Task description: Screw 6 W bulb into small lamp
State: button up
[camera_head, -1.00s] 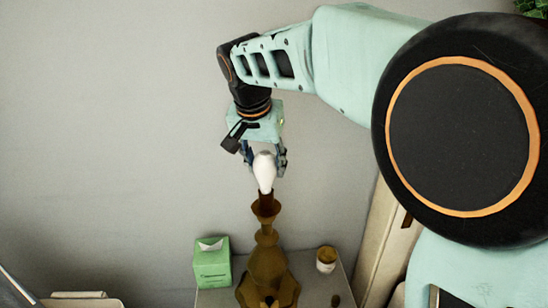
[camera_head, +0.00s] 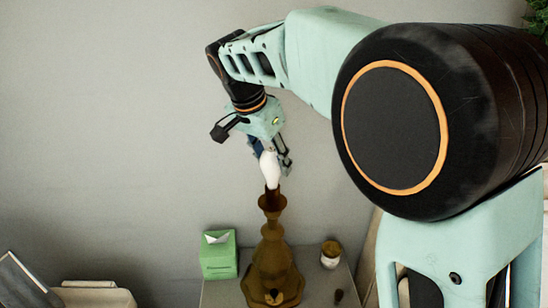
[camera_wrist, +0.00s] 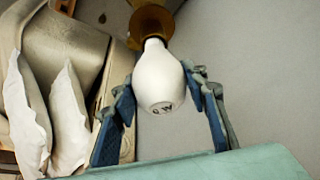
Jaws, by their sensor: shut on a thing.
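The white bulb (camera_head: 270,170) stands base-down at the top of the brown small lamp (camera_head: 272,262). In the wrist view the bulb (camera_wrist: 158,78) shows a marking on its rounded end that reads like "6 W" upside down. Its narrow end meets the lamp's brown top (camera_wrist: 152,24); how deep it sits in the socket is hidden. My gripper (camera_head: 270,157) is above the lamp, tilted, and shut on the bulb. Its blue-padded fingers lie on both sides of the bulb in the wrist view (camera_wrist: 160,88).
The lamp stands on a small pale table (camera_head: 219,293). A green tissue box (camera_head: 218,257) is to its left, and a small jar with a brown lid (camera_head: 330,255) is to its right. A grey wall (camera_head: 100,130) is behind. Pale furniture (camera_head: 92,296) is at lower left.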

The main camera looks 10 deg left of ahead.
jog(key=shift+r+m+g+h+p, duration=0.1)
jog(key=shift+m+g+h+p, duration=0.25)
jog(key=shift+m+p, duration=0.6)
jog(key=shift+d+m+h, duration=0.1)
jog(key=shift+m+h, duration=0.15)
jog(key=shift+m, duration=0.5)
jog(key=shift+m+g+p, duration=0.35)
jog(key=shift+m+p, duration=0.35)
jog(key=shift+p, duration=0.1)
jog(key=shift+m+g+h+p, duration=0.3)
jog(key=shift+m+h+p, duration=0.15)
jog(key=shift+m, duration=0.55)
